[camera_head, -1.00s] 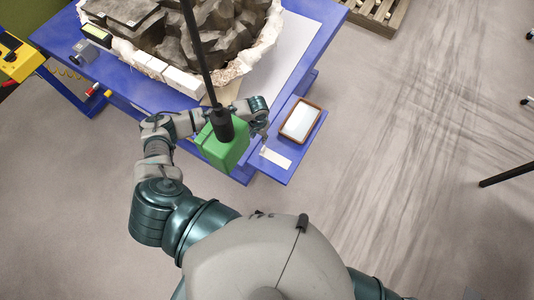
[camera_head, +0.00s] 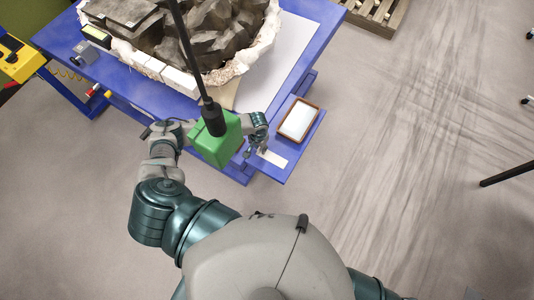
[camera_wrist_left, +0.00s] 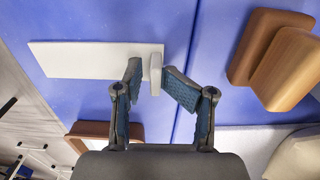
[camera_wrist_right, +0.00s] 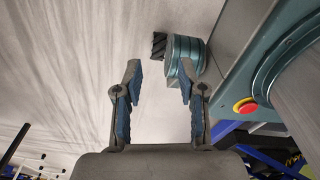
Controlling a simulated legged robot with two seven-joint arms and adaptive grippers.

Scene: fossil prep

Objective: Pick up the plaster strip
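The plaster strip (camera_head: 273,158) is a flat white strip lying on the low blue shelf. It fills the upper left of the left wrist view (camera_wrist_left: 80,60), with a small raised pale tab (camera_wrist_left: 156,74) at its right end. My left gripper (camera_wrist_left: 152,80) is open, its fingertips on either side of the tab, the right one closer to it; I cannot tell whether it touches. In the head view my left gripper (camera_head: 256,150) is over the strip's left end, partly behind the green box. My right gripper (camera_wrist_right: 158,75) is open and empty, over bare floor.
A brown-rimmed tray (camera_head: 313,124) stands just beyond the strip on the shelf. A large rock in a white plaster jacket (camera_head: 255,63) fills the blue table.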

